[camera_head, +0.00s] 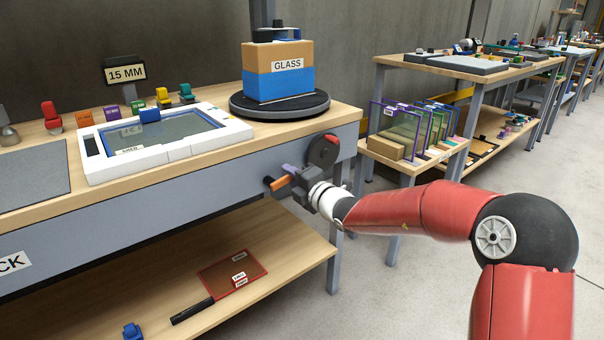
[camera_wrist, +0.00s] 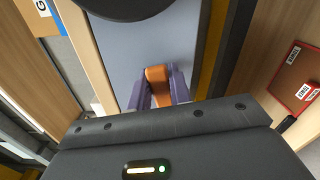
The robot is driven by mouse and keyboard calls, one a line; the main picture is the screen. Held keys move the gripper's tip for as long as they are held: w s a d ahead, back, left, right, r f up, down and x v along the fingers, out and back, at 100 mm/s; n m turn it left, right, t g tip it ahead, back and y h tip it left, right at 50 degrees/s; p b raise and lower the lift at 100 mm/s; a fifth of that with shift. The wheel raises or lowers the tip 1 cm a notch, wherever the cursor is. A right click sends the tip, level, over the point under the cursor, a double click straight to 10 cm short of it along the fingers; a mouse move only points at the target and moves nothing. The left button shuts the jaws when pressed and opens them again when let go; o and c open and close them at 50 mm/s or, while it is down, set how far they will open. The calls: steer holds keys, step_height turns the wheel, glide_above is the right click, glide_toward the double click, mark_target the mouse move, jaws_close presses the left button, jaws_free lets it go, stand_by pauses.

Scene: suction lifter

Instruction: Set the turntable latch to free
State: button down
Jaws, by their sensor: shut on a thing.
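The turntable (camera_head: 245,108) is a black round plate on the bench's right end, carrying a brown and blue box (camera_head: 278,85) labelled GLASS. On the bench's front face below it is a dark round piece with a red mark (camera_head: 328,140). My gripper (camera_head: 284,180) is at that front face, left of and below the round piece. Its purple fingers are shut on an orange lever (camera_head: 279,184), which I take for the latch handle. In the wrist view the orange lever (camera_wrist: 157,82) stands between both fingers. No readable latch marking shows.
A white frame with a glass pane (camera_head: 95,165) lies on the bench, with several coloured clips (camera_head: 112,112) behind it. A red-edged board (camera_head: 232,275) lies on the lower shelf. A rack of glass panes (camera_head: 410,125) stands right. Floor right of the bench is clear.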

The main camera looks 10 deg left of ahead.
steer(key=shift+f, duration=0.2)
stand_by(0.3)
steer(key=c, duration=1.3)
jaws_free()
steer(key=shift+r, duration=0.1)
steer(key=v, duration=0.7)
steer(key=shift+s+d, duration=0.25)
steer(key=shift+d, duration=0.1)
